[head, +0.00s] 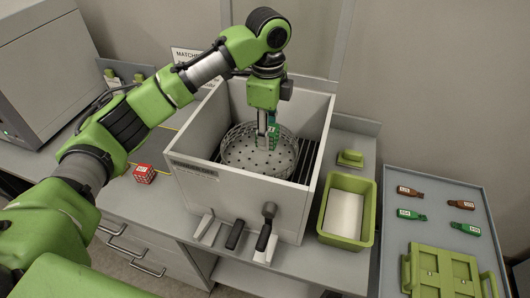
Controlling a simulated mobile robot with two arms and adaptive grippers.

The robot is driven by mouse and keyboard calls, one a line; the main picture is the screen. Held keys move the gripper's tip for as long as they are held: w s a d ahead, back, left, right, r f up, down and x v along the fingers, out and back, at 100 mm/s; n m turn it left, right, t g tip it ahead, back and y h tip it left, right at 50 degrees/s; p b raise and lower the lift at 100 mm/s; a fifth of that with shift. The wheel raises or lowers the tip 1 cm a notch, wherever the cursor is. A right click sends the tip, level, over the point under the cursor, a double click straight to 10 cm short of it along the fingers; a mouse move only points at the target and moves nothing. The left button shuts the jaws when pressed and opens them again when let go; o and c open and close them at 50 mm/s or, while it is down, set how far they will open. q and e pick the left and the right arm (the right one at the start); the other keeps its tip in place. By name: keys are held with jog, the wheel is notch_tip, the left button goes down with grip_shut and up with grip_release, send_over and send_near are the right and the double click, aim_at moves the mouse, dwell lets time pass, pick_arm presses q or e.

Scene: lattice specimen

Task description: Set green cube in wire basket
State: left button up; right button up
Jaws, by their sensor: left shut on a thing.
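The wire basket (246,164), round with a perforated floor, sits inside an open grey box (318,110). My left gripper (267,140) points down into the box, above the basket's right part. It is shut on the green cube (274,131), which shows partly beside the fingers. The cube appears inside or just above the basket's rim; I cannot tell whether it touches the floor. My right gripper is not in view.
A red cube (144,174) lies on the counter left of the box. Farther right, a grey surface (395,223) holds brown and green vials and a green case (437,272). Levers (265,235) stick out at the box's front.

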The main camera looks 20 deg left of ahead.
aim_at(266, 167)
pick_arm(q)
jog(key=f, duration=0.2)
jog(key=s+f+p, duration=0.1)
jog(key=f, duration=0.1)
jog(key=shift+s, duration=0.1)
jog(key=shift+f+p, duration=0.3)
jog(key=shift+f, duration=0.05)
jog(key=f, duration=0.2)
jog(key=f+p, duration=0.1)
jog(key=f, duration=0.1)
jog(key=shift+w, duration=0.25)
jog(key=shift+f, duration=0.15)
jog(key=o, duration=1)
jog(key=shift+o, duration=0.4)
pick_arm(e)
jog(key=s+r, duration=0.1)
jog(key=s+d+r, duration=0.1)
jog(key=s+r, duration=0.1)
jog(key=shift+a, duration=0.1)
